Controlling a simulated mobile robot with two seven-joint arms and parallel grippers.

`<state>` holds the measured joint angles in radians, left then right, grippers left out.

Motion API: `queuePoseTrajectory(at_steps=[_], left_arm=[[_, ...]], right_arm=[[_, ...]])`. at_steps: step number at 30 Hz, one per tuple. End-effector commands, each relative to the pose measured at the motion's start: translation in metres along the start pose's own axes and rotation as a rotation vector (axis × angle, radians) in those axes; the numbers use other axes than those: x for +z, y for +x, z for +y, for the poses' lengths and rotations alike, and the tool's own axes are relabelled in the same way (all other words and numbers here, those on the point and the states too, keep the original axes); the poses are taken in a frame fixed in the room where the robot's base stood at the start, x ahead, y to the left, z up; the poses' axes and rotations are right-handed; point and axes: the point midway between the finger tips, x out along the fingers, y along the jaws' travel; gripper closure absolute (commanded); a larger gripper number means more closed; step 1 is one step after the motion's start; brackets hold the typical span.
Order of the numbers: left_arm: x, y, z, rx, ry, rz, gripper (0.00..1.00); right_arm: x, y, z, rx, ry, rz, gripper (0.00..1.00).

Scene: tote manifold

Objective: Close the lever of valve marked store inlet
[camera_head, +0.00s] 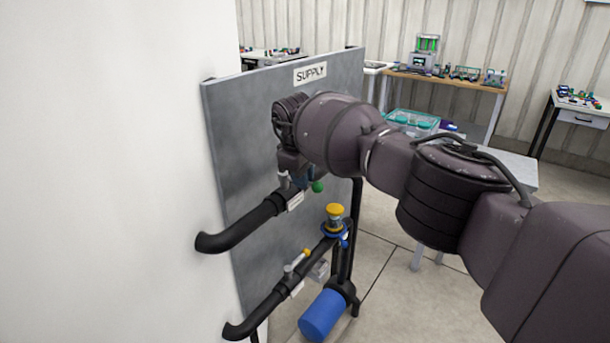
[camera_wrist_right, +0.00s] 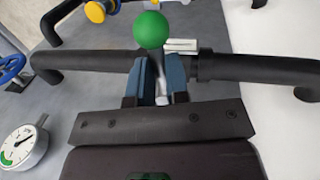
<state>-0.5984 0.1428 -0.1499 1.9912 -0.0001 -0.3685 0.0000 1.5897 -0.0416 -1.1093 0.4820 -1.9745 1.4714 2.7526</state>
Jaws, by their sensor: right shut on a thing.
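My right gripper (camera_head: 303,181) reaches down to the upper black pipe (camera_head: 256,221) on the grey panel. In the right wrist view its two blue fingers (camera_wrist_right: 160,72) are shut on a metal lever with a green ball knob (camera_wrist_right: 151,30). The green knob (camera_head: 318,187) also shows just right of the fingers in the head view. A white label (camera_head: 295,202) sits on the pipe beside this lever; its text is too small to read, so I cannot confirm the store inlet marking. My left gripper is out of view.
The panel (camera_head: 232,125) carries a SUPPLY sign (camera_head: 310,73). Below are a lower pipe with a yellow-tipped lever (camera_head: 300,258), a yellow knob (camera_head: 334,210) and a blue cylinder (camera_head: 323,315). The right wrist view shows a gauge (camera_wrist_right: 22,146) and a blue handwheel (camera_wrist_right: 11,68). A white wall stands close left.

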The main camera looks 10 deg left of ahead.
Motion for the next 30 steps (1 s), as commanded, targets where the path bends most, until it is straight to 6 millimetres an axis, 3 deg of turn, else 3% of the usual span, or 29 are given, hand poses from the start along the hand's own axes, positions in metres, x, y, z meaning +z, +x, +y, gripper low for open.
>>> queuePoseTrajectory(at_steps=[22, 23, 24, 27, 30], left_arm=[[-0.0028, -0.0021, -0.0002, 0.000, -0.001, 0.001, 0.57], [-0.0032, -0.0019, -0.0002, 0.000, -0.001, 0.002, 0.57], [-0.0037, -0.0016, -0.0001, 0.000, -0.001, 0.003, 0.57], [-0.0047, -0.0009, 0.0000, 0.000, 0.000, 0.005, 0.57], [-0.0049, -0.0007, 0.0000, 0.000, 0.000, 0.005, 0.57]], right_arm=[[-0.0012, -0.0014, 0.0000, 0.001, 0.084, -0.015, 1.00], [-0.0012, -0.0014, -0.0001, 0.001, 0.084, -0.015, 0.82], [-0.0012, -0.0014, -0.0001, 0.001, 0.084, -0.015, 0.76], [-0.0012, -0.0011, -0.0001, 0.000, 0.083, -0.015, 0.61], [-0.0011, -0.0008, -0.0001, 0.000, 0.082, -0.015, 0.59]])
